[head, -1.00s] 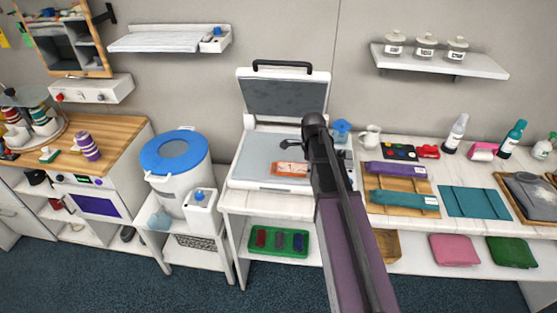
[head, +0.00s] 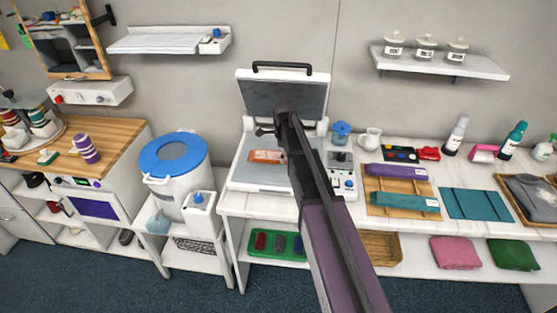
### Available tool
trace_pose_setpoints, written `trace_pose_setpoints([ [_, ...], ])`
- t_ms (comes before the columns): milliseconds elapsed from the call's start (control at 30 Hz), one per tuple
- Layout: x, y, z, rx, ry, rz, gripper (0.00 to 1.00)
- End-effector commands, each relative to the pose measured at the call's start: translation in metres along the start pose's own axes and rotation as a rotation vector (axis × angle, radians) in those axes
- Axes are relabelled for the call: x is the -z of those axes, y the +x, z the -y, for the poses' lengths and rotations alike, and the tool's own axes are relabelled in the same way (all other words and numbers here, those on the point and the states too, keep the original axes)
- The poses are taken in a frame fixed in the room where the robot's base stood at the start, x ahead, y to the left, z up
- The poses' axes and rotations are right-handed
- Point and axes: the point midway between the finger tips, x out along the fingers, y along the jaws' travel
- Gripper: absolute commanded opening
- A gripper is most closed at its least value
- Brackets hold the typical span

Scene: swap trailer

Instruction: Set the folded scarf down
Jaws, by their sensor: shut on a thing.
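An orange and white patterned flat bundle (head: 265,156), which looks like the folded scarf, shows over the pale lower plate of the open press (head: 262,177). My gripper (head: 283,152) is at its right end and shut on it, mostly hidden behind my own arm. The right end of the scarf is hidden too. I cannot tell whether the scarf touches the plate or hangs just above it.
The press lid (head: 290,92) stands raised behind. A control box (head: 342,175) is right of the plate. A wooden tray (head: 380,210) with purple and teal rolls and a teal mat (head: 478,204) lie further right. A blue-lidded bin (head: 174,156) stands left.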

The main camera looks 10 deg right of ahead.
Motion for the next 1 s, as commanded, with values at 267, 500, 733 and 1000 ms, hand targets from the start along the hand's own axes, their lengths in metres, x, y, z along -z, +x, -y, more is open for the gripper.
trace_pose_setpoints([
  [267, -0.002, 0.0, 0.001, 0.0, -0.001, 0.0, 0.31],
  [500, -0.02, 0.003, 0.019, 0.0, -0.002, 0.0, 0.31],
  [733, -0.021, 0.027, 0.017, 0.0, -0.001, 0.0, 0.31],
  [1000, -0.021, 0.038, 0.016, 0.0, -0.001, 0.0, 0.31],
])
